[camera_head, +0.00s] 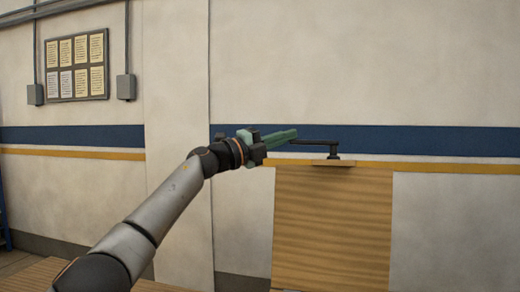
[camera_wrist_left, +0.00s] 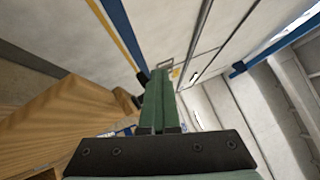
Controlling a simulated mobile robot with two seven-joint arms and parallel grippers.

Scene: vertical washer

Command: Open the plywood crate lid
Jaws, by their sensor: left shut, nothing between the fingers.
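A plywood panel (camera_head: 332,225) stands upright in front of the wall in the head view, with a small ledge at its top edge. I cannot tell whether it is the crate's raised lid or its side. A black bar handle (camera_head: 335,152) sits on the top edge and reaches left. My left gripper (camera_head: 294,134) has green fingers, shut and empty, with the tips close to the bar's left end; touching or apart is unclear. In the left wrist view the shut fingers (camera_wrist_left: 158,75) point past plywood (camera_wrist_left: 65,115) on the left. My right gripper is not in view.
A wall with a blue and a yellow stripe (camera_head: 440,141) runs behind the plywood. A notice board (camera_head: 76,66) hangs at the upper left. Another wooden surface (camera_head: 35,275) shows at the lower left. The space right of the panel looks clear.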

